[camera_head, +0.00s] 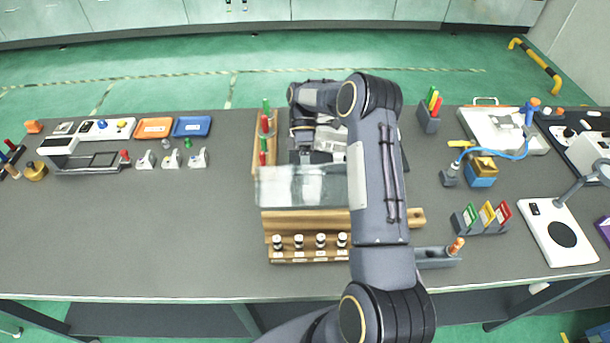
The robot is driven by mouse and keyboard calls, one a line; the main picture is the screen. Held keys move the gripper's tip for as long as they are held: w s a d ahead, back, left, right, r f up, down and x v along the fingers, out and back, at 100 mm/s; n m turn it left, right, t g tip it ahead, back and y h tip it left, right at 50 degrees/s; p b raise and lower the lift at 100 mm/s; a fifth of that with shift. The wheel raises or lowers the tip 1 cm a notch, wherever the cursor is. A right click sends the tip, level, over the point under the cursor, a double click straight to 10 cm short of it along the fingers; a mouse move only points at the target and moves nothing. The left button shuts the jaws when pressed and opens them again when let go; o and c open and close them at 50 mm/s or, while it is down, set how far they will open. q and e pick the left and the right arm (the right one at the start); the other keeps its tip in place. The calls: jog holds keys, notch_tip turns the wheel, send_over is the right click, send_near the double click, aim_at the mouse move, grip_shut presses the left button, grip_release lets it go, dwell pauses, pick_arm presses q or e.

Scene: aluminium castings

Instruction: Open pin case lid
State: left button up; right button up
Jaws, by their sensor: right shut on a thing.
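The pin case (305,222) is a wooden box near the front middle of the table. Its clear, glassy lid (290,188) shows as a pale see-through panel at the top of the case, apparently tilted up. My right arm reaches over the case from the front. My right gripper (306,154) is at the far side of the lid and is shut on it; the fingertips' contact is hard to make out. The arm hides the right part of the case and lid. My left gripper is not in view.
A wooden rack (255,145) with red and green pieces stands behind left. Several dark-topped pins (299,242) line the case's front. A grey holder (435,258) and card stand (480,222) are at right. The table left of the case is clear.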

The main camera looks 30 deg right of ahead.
jog(key=r+p, duration=0.1)
jog(key=r, duration=0.1)
jog(key=s+a+r+p, duration=0.1)
jog(key=r, duration=0.2)
jog(key=s+r+p, duration=0.1)
jog(key=r, duration=0.1)
jog(key=shift+s+a+r+p, duration=0.15)
jog(key=shift+s+a+p, duration=0.1)
jog(key=shift+a+p, duration=0.05)
jog(key=s+a+r, duration=0.5)
jog(key=s+a, duration=0.1)
jog(key=s, duration=0.3)
jog(key=shift+a+r, duration=0.3)
